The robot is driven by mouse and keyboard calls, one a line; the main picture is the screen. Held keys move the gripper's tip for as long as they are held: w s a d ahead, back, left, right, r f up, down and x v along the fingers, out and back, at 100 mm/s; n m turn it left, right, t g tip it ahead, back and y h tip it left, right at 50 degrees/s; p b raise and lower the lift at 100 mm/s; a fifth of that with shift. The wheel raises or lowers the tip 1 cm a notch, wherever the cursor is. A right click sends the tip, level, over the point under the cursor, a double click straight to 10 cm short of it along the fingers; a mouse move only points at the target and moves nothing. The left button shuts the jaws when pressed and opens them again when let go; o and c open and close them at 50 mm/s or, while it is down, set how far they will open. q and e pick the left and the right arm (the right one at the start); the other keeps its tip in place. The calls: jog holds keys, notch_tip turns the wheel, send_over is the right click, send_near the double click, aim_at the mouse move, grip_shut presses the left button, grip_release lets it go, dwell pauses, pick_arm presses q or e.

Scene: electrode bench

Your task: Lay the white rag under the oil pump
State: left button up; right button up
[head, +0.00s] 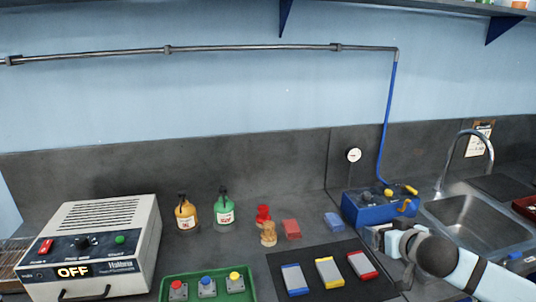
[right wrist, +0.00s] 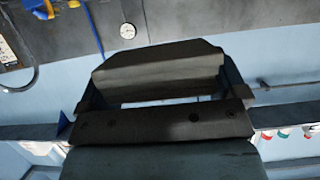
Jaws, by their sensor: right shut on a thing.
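The oil pump (head: 372,212) is a blue box with yellow parts on top, standing on the bench left of the sink. A blue hose runs down to it from the wall pipe. My right gripper (head: 376,238) is shut low at the pump's front side. A small pale patch at its jaws looks like the white rag, mostly hidden by the gripper; I cannot tell whether any of it lies under the pump. The right wrist view shows my dark gripper body but no clear rag. My left gripper is not in view.
A black mat (head: 325,268) with several coloured blocks lies left of my right arm. The sink (head: 478,222) is to the right. Bottles, a green tray (head: 207,272) and a power unit (head: 95,240) stand at left.

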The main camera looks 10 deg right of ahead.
jog(key=s+a+f+m+h+p, duration=0.1)
jog(key=s+a+p, duration=0.4)
jog(key=s+a, duration=0.6)
jog(key=shift+s+a+f, duration=0.3)
jog(key=shift+a+f, duration=0.2)
jog(key=shift+f, duration=0.2)
jog(key=w+d+r+b, duration=0.2)
jog(key=w+d+b, duration=0.15)
jog(key=w, duration=0.75)
jog(key=shift+n+y, duration=0.4)
notch_tip(320, 180, down, 14)
jog(key=shift+f+p, duration=0.25)
jog(key=shift+p, duration=0.25)
jog(key=shift+f, duration=2.35)
